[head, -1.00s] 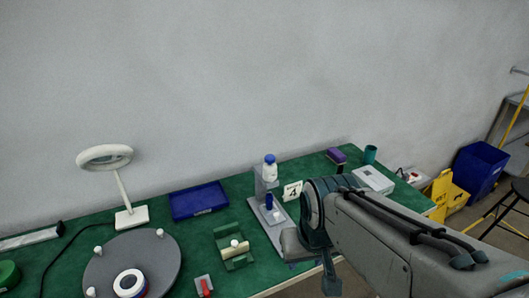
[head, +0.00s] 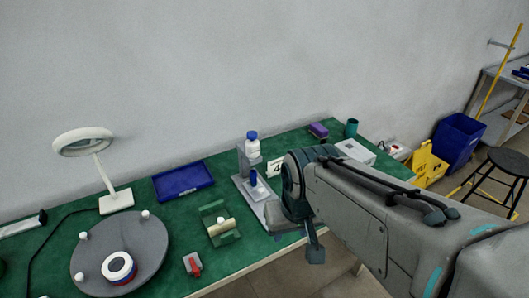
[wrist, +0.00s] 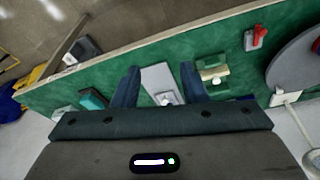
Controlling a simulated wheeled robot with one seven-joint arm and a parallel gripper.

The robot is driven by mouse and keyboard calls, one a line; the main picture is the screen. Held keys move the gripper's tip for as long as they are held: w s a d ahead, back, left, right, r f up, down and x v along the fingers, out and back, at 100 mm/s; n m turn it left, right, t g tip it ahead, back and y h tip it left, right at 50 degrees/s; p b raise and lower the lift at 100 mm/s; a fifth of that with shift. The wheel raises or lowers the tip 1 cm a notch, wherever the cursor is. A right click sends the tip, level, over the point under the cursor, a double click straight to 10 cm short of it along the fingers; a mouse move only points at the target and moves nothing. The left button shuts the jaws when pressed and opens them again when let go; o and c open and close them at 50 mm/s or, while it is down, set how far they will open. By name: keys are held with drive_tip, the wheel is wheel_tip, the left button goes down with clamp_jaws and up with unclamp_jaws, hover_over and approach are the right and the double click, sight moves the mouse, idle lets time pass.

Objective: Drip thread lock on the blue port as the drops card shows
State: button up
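The drops card (head: 275,168), white with a black 4, stands beside a grey dispenser stand (head: 244,160). A white bottle with a blue cap (head: 252,146) sits at its top, and a small blue part (head: 253,179) is below, above the grey base. I cannot tell if this blue part is the port. A round piece with a white top and blue and red sides (head: 118,267) lies on the grey turntable (head: 145,245). In the wrist view my gripper (wrist: 160,68) is open and empty, its fingers apart above the bench, with the stand's pale base showing between them.
The green bench also carries a lamp (head: 116,202), blue tray (head: 183,181), green fixture with a white piece (head: 220,224), red-handled part (head: 193,265), purple block (head: 318,131), teal cup (head: 352,128) and grey box (head: 355,151). A stool (head: 505,175) stands right.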

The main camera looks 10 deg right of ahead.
clamp_jaws()
idle(1.6)
